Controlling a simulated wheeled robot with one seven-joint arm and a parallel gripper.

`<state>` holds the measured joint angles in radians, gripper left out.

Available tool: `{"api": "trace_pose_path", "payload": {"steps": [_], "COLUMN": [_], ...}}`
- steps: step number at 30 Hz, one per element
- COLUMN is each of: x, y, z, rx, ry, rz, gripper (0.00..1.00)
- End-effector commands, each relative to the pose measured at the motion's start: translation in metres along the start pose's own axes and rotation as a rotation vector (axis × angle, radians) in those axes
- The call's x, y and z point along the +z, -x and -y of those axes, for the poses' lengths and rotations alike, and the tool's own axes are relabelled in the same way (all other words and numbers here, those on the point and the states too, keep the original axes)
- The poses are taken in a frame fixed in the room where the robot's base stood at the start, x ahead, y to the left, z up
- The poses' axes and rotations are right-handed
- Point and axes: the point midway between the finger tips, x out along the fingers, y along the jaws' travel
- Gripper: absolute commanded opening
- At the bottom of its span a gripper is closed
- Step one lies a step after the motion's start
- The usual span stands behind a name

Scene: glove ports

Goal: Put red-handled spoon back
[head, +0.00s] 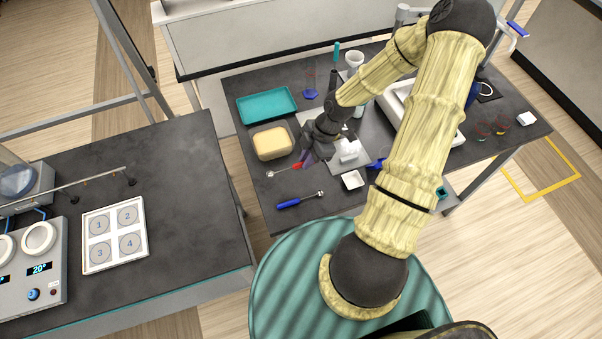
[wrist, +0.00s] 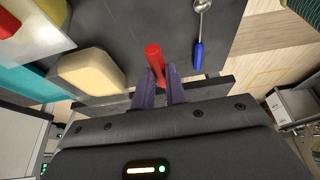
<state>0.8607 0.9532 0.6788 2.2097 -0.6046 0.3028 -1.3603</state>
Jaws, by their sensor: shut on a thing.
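The red-handled spoon (head: 283,171) shows in the head view near the front left of the dark table (head: 258,185), its metal bowl end pointing left. The spoon's metal end is not clear in the wrist view. I cannot tell whether the spoon touches the table. A blue-handled spoon (head: 300,200) lies in front of it; it also shows in the wrist view (wrist: 200,30).
A beige block (head: 272,143) and a teal tray (head: 266,104) are behind the spoon. A small white dish (head: 353,180) stands to its right, near a grey mat (head: 366,157). A separate left bench (head: 180,190) holds a numbered white tray (head: 115,262). The table's front left is mostly bare.

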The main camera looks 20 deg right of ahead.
Motion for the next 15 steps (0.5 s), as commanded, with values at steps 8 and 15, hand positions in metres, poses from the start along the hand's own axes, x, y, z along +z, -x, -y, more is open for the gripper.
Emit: {"api": "trace_pose_path", "payload": {"steps": [8, 15], "x": [0.014, 0.012], "y": [-0.033, -0.034], "z": [0.0, 0.0], "rx": [0.001, -0.001], "ry": [-0.003, 0.004], "rz": [-0.001, -0.001], "gripper": [0.0, 0.0]}}
